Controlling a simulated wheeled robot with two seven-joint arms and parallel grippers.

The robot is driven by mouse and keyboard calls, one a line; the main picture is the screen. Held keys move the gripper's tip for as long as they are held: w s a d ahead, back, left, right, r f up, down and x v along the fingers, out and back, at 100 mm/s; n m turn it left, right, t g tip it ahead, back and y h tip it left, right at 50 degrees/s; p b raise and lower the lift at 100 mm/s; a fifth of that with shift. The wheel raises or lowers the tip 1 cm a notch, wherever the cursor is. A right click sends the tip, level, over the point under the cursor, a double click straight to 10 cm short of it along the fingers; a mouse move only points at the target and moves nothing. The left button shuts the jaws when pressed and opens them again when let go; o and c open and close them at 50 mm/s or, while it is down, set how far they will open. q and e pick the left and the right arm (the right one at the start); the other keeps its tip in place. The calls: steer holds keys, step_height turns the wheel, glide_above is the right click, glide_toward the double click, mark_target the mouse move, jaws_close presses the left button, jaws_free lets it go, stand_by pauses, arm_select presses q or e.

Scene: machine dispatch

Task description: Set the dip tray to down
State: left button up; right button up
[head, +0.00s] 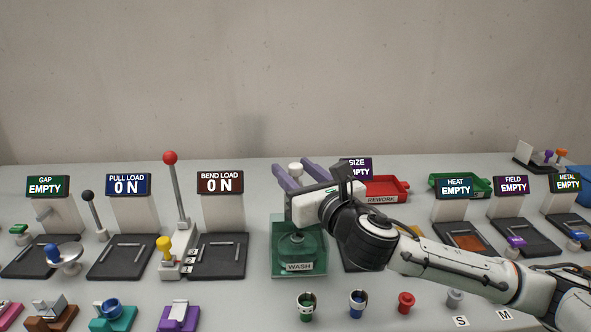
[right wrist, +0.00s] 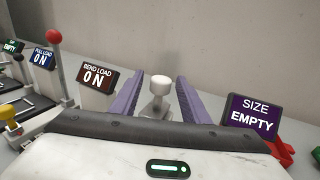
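The green, see-through wash tank (head: 281,238) stands at the middle of the bench, with a WASH label on its front. A dark green round part shows inside it, low down; I take it to be the dip tray (head: 298,246). A white knob (right wrist: 160,82) on a pale stem stands behind the tank. My right gripper (head: 294,166) reaches over the tank with its purple fingers pointing to the back. In the right wrist view the fingers are apart, one on each side of the knob, with gaps. My left gripper is not in view.
The bend load station (head: 216,257) with its red-knobbed lever (head: 170,158) is left of the tank. A red REWORK tray (head: 391,184) lies behind my right arm. The size station's display (right wrist: 254,117) is at the right. Small cups (head: 306,307) stand in front of the tank.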

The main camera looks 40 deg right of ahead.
steer(key=shift+s, duration=0.1)
steer(key=s, duration=0.2)
steer(key=s+b, duration=0.1)
steer(key=s, duration=0.1)
steer(key=s+a, duration=0.1)
steer(key=s, duration=0.2)
steer(key=shift+a+f, duration=0.1)
steer(key=s+p, duration=0.2)
steer(key=p, duration=0.1)
steer(key=s+p, duration=0.1)
steer(key=p, duration=0.1)
steer(key=shift+a, duration=0.25)
